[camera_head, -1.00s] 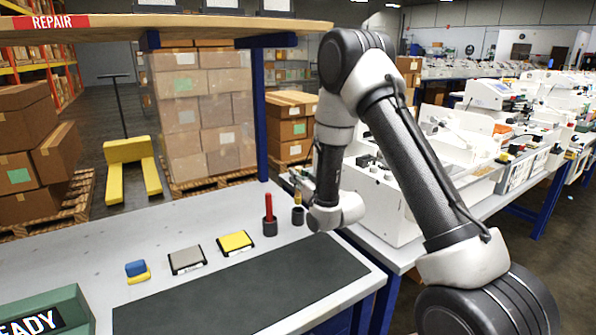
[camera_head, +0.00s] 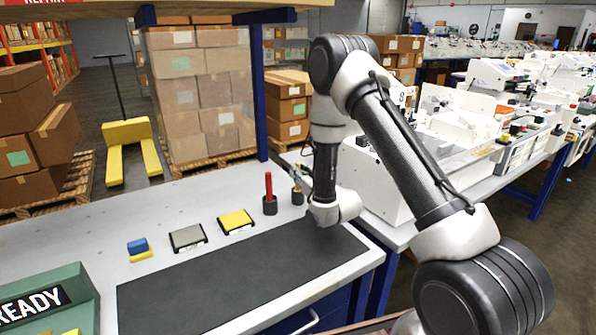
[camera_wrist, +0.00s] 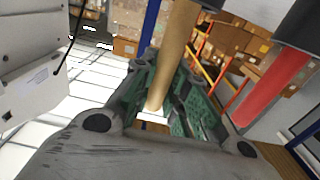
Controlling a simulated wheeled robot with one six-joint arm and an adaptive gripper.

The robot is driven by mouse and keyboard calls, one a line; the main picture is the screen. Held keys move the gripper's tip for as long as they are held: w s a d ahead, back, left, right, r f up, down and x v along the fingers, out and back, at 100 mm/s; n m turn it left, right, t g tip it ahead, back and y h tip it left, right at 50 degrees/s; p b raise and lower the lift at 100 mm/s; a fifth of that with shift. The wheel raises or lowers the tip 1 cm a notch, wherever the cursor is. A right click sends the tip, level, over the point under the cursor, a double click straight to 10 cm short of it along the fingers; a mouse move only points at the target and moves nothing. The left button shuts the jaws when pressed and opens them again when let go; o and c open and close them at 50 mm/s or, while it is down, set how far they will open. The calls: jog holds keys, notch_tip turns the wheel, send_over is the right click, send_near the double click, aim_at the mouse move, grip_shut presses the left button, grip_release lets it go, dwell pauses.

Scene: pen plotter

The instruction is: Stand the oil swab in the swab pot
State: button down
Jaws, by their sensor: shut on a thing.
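The oil swab is a pale wooden stick (camera_wrist: 175,55), shown slanting through the wrist view. My gripper (camera_wrist: 163,85) is shut on it, with a white piece at the stick's lower end in that view. In the head view my gripper (camera_head: 302,181) is small and partly behind my wrist, close above a small dark pot (camera_head: 297,197). The stick's other end runs to the top edge of the wrist view, beside a dark shape. I cannot tell whether that end is inside the pot.
A dark holder (camera_head: 270,206) with an upright red stick (camera_head: 268,184) stands just left of the pot. The dark mat (camera_head: 230,285) is clear.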

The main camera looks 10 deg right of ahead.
jog(key=c, duration=1.3)
grip_release()
jog(key=shift+c, duration=0.2)
jog(key=v, duration=1.2)
